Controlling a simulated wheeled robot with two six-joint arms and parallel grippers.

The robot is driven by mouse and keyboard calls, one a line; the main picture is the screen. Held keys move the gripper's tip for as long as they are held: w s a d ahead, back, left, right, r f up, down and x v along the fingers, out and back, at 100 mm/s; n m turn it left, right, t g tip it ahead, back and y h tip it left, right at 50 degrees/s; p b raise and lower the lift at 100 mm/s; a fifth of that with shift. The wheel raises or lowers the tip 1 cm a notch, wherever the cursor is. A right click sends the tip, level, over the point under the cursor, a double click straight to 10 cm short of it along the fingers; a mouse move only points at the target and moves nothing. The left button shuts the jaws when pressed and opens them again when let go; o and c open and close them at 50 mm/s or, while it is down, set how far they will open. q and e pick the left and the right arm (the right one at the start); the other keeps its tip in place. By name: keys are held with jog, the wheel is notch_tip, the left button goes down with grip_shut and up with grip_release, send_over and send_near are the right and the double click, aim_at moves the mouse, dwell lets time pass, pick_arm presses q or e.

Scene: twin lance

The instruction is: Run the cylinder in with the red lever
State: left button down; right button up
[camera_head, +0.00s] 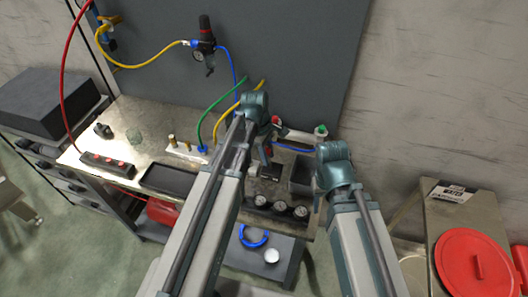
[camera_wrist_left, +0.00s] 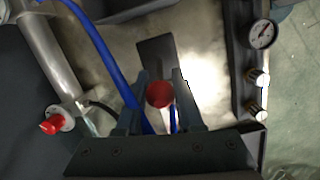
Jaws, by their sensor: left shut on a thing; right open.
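The red lever's round knob (camera_wrist_left: 160,94) lies between the two fingers of my left gripper (camera_wrist_left: 158,100), which is shut on it. In the head view my left gripper (camera_head: 266,152) is over the bench, with a bit of red beside it; my arm hides much there. The silver cylinder (camera_wrist_left: 42,52) runs along the left of the wrist view, with a red fitting at its lower end. In the head view the cylinder (camera_head: 301,136) is partly hidden, with a green fitting at its right end. My right gripper (camera_head: 335,168) is open, right of the bench; its fingers are hard to make out.
Round gauges (camera_head: 281,207) line the bench's front right. A dark tray (camera_head: 167,180) and a red-button strip (camera_head: 106,164) lie to the left. Blue, green and yellow hoses cross the back. A red round lid (camera_head: 475,265) is at far right.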

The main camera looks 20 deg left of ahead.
pick_arm(q)
jog(key=shift+d+r+y, duration=0.1)
jog(key=shift+d+y, duration=0.7)
jog(key=shift+y, duration=0.1)
jog(key=shift+d+y, duration=0.6)
jog(key=shift+y, duration=0.3)
jog(key=shift+d+f+y+b, duration=0.35)
jog(key=shift+d+y+b, duration=0.3)
jog(key=shift+y+b, duration=0.3)
jog(key=shift+s+d+f+y+b, duration=0.15)
jog(key=shift+d+y+b, duration=0.45)
jog(key=shift+y, duration=0.35)
jog(key=c, duration=0.5)
grip_release()
